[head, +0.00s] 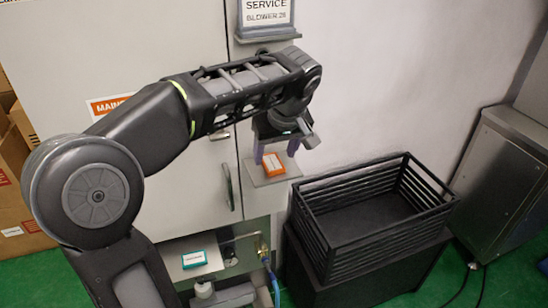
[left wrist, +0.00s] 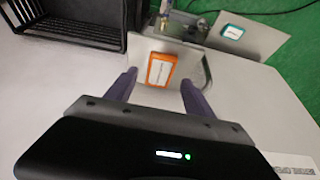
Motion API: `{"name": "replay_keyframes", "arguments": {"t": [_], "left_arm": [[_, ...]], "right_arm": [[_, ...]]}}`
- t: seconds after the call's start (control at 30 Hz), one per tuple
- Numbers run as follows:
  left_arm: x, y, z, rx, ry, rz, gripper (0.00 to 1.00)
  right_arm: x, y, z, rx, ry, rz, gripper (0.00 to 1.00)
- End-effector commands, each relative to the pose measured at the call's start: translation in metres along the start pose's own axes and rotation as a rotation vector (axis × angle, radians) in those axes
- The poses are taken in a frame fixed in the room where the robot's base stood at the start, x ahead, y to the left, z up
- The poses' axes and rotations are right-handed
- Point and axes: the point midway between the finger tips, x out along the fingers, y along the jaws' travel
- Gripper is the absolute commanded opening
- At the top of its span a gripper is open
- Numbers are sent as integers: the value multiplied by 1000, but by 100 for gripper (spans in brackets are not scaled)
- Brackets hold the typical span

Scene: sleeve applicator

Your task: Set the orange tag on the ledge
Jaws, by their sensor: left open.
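The orange tag (head: 273,164), with a white label, lies on the small grey ledge (head: 286,179) on the cabinet front. In the left wrist view the orange tag (left wrist: 160,70) lies on the ledge (left wrist: 137,72), ahead of my fingers. My left gripper (head: 276,152) is open just above the tag, its purple fingers on either side. In the left wrist view the left gripper (left wrist: 159,87) has a clear gap between its fingers, with nothing held. I cannot tell whether a finger touches the tag. My right gripper is in neither view.
A teal tag (head: 194,259) lies on a lower grey shelf. A black slatted crate (head: 347,237) stands on a dark box, right of the ledge. A cabinet handle (head: 227,186) is left of the ledge. A blue hose (head: 271,282) hangs below. A metal cabinet (head: 505,180) stands right.

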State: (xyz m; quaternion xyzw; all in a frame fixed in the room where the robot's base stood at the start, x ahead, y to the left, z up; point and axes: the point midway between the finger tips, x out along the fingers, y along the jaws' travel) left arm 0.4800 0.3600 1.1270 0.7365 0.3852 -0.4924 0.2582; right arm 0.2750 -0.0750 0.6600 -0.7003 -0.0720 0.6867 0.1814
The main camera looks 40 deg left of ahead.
Motion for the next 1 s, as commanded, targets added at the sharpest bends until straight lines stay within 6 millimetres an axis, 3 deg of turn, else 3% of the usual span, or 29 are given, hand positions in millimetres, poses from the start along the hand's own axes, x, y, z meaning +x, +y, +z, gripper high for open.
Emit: {"name": "replay_keyframes", "arguments": {"t": [0.13,0.3,0.4,1.0], "left_arm": [[-32,1,0,1,4,5,62],[-75,0,-2,2,1,2,62],[-87,0,-2,1,0,0,62],[-93,0,0,1,0,0,62]], "right_arm": [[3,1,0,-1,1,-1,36],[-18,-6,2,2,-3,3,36],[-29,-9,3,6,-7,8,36],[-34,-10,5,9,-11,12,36]]}}
